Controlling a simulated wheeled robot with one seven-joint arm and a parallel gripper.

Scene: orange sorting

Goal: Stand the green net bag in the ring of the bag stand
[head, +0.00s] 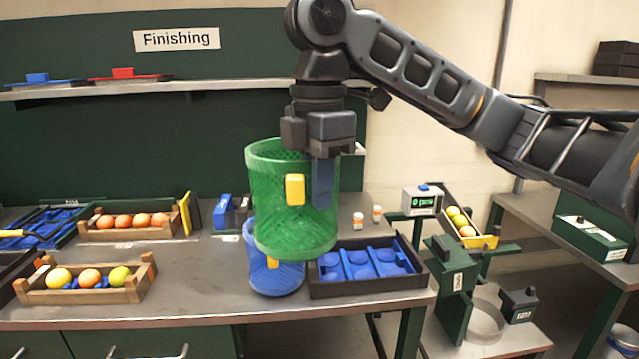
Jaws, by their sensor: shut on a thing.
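The green net bag (275,215) hangs upright in the air over the front of the bench, held by my gripper (320,185). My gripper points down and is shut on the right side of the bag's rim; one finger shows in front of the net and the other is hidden. A yellow tag (294,190) is on the bag's front. A grey ring (486,318) beside a dark green post (455,283), which looks like the bag stand, is low at the right, apart from the bag. The ring looks empty.
A blue net bag (272,278) stands on the bench (190,290), partly behind the green one. A dark tray with blue cups (368,291) is to its right. Wooden crates of oranges (82,294) lie left.

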